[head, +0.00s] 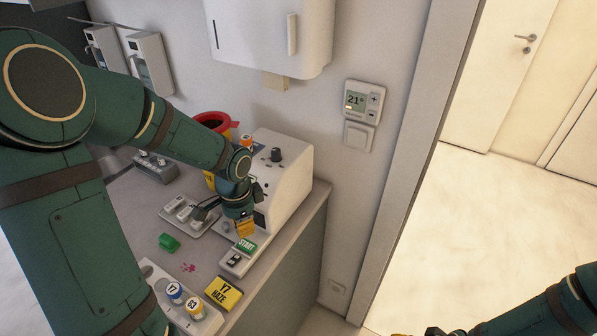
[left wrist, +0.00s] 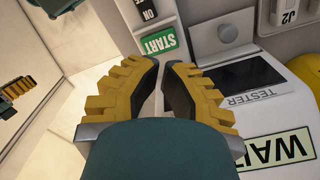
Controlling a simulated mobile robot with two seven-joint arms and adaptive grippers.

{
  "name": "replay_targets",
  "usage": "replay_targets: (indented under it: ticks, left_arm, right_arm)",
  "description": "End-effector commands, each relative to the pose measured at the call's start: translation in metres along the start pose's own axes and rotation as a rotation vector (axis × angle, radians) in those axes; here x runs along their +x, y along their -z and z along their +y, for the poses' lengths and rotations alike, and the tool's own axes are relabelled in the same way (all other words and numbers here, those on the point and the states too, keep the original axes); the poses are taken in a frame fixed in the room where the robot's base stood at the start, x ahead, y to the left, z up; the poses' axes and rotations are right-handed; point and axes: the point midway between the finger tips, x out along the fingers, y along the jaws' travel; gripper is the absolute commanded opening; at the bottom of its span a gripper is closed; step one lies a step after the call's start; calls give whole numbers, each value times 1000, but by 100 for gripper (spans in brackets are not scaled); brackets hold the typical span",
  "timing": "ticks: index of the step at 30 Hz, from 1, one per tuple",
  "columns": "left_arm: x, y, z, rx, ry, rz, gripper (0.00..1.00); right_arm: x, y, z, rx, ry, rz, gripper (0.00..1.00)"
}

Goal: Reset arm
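My left arm reaches across the head view from the left. Its gripper (head: 245,229), with yellow fingers, hangs over the front of a white tester device. In the left wrist view the two ridged yellow fingers (left wrist: 161,64) have dark inner pads, with a narrow gap between them and nothing held. Beyond their tips is the green START label (left wrist: 159,43); it also shows in the head view (head: 245,245). My right gripper (head: 432,331) is mostly cut off at the bottom edge of the head view. In the left wrist view part of it (left wrist: 15,92) shows at the left; its finger state is unclear.
The white tester device (head: 288,180) stands on a grey counter (head: 205,262) against the wall. A red-rimmed yellow bin (head: 212,120) is behind my left forearm. A green block (head: 169,242), a yellow HAZE sign (head: 223,293) and capped vials (head: 175,292) sit nearer. Open floor lies right.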

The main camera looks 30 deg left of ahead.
Motion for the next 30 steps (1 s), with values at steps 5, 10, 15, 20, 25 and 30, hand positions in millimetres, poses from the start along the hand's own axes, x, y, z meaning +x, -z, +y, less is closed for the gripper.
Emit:
replay_targets:
  ticks: [5, 10, 15, 20, 25, 30]
  left_arm:
    - [0, 0, 0, 0, 0, 0, 0]
    - [36, 28, 26, -47, -60, 64, 0]
    - [96, 72, 82, -196, -172, 169, 0]
    - [152, 100, 141, -400, -267, 226, 0]
    - [200, 106, 191, -622, -306, 241, 0]
    - [221, 102, 211, -742, -300, 243, 0]
  right_arm:
    - [-1, 3, 0, 3, 1, 8, 47]
    - [4, 5, 2, 4, 1, 15, 47]
    - [12, 2, 5, 3, 1, 10, 47]
    - [20, -1, 8, 2, 0, 5, 47]
    - [27, -3, 10, 0, 0, 0, 47]
    - [30, -4, 11, -1, 0, -2, 47]
